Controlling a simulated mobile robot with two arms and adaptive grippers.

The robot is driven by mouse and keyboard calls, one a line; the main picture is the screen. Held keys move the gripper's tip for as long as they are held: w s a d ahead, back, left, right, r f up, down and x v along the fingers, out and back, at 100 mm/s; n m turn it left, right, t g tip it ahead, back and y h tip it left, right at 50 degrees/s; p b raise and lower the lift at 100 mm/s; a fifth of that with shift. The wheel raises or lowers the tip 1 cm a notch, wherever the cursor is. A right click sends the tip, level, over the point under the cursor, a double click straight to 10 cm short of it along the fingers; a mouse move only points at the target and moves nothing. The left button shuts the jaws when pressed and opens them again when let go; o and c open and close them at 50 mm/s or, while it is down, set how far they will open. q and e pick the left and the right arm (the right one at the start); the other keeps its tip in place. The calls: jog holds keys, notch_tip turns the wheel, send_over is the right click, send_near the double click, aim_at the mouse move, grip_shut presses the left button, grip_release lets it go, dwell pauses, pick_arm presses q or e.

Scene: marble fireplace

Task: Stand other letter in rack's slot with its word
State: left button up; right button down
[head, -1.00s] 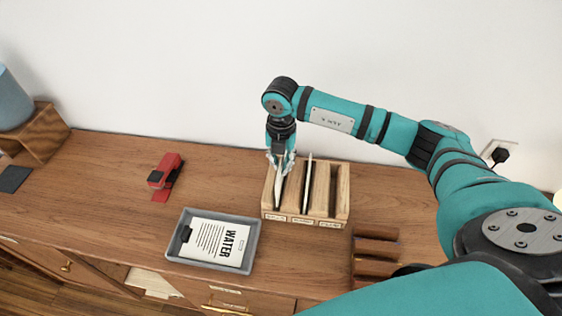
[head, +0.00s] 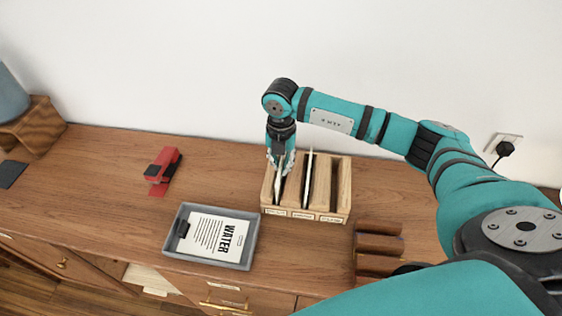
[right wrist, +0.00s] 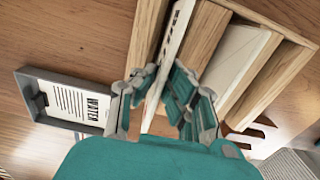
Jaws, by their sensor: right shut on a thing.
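A wooden rack (head: 345,187) with three slots stands on the wooden top; small labels on its front edge are too small to read. My right gripper (head: 281,163) is above the left slot, shut on a thin white letter (head: 279,187). That letter stands nearly upright in the left slot, tilted a little; its lower edge is hidden. In the right wrist view the letter (right wrist: 171,48) is between the fingers (right wrist: 160,85), with dark print on its edge. Another white letter (head: 309,170) stands in the middle slot. The right slot looks empty. My left gripper does not show.
A grey tray (head: 253,246) holding a sheet marked WATER (head: 214,238) lies left of the rack. A red stapler-like object (head: 164,168) is farther left. Brown blocks (head: 378,244) lie right of the rack at the front. The wall is close behind.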

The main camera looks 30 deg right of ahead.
jog(key=shift+f, duration=0.2)
jog(key=c, duration=1.4)
grip_release()
jog(key=shift+r, duration=0.15)
jog(key=shift+r+p, duration=3)
jog(key=shift+r, duration=1.45)
jog(key=shift+f, duration=0.1)
